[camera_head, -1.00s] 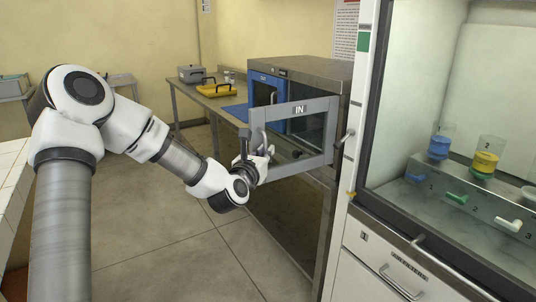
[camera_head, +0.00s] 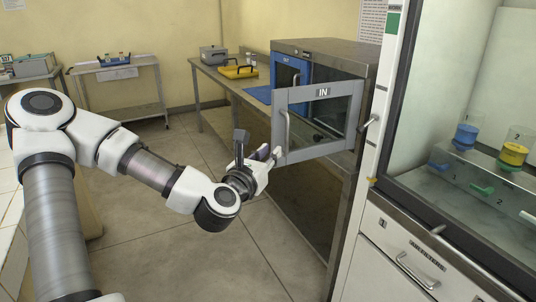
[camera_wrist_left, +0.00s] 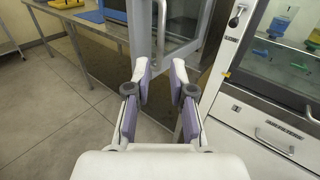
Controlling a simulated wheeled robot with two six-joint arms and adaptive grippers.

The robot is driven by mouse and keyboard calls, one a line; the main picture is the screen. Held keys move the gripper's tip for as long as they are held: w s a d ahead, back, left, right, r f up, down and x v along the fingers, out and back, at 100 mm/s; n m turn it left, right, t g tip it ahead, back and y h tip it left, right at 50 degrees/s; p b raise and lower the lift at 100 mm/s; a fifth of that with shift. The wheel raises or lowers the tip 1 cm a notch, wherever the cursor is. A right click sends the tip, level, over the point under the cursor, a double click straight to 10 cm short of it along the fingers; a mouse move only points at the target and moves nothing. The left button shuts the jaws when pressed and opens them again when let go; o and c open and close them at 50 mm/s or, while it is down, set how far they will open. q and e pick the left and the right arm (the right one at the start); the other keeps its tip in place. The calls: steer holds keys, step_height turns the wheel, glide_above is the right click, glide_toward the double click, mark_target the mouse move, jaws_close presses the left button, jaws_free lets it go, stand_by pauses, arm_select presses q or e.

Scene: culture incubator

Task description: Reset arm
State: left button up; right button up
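My left arm comes in from the left, and its gripper (camera_head: 272,158) is at the lower left corner of the open IN door (camera_head: 297,148). The door is a grey frame with a glass pane and a vertical bar handle (camera_head: 287,128). In the left wrist view my left gripper (camera_wrist_left: 160,78) has its purple-padded fingers apart, with nothing held between them. The door handle (camera_wrist_left: 161,22) shows there above the fingertips, apart from them. The door stands swung out from the metal cabinet (camera_head: 330,56). My right gripper is not in view.
A blue-framed OUT door (camera_head: 283,73) is on the cabinet's far part. A yellow tray (camera_head: 239,72) lies on the bench. At right is a hood with blue (camera_head: 467,136) and yellow (camera_head: 513,154) beakers. The floor (camera_head: 165,255) at centre left is clear.

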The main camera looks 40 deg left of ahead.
arm_select(q)
steer(key=shift+s+d, duration=0.1)
steer(key=shift+s, duration=0.05)
stand_by(0.4)
steer(key=s+d+f+m+g+h+p, duration=0.1)
steer(key=s+d+f+m+g, duration=0.2)
steer(key=f, duration=0.6)
steer(key=s+d+f+m+g+h+p, duration=0.1)
steer(key=d+f+m+g+h, duration=0.1)
steer(key=d+f+m, duration=0.5)
steer(key=s+d+f+m+g+h+p, duration=0.1)
steer(key=s+f+m+g+p, duration=0.15)
steer(key=f, duration=0.85)
steer(key=s+d+f+m+g, duration=0.2)
steer(key=s+m, duration=0.4)
steer(key=m, duration=0.3)
steer(key=s+d+f+m+g+h, duration=0.1)
steer(key=s+d+f+m+g, duration=0.2)
steer(key=s+f+m, duration=0.3)
steer(key=s+d+f+m+g, duration=0.2)
steer(key=s+f+m+g, duration=0.2)
steer(key=m, duration=0.8)
steer(key=shift+s+d+f+g+h, duration=0.35)
steer(key=shift+s+f, duration=0.15)
steer(key=shift+s, duration=0.6)
steer(key=shift+a, duration=0.1)
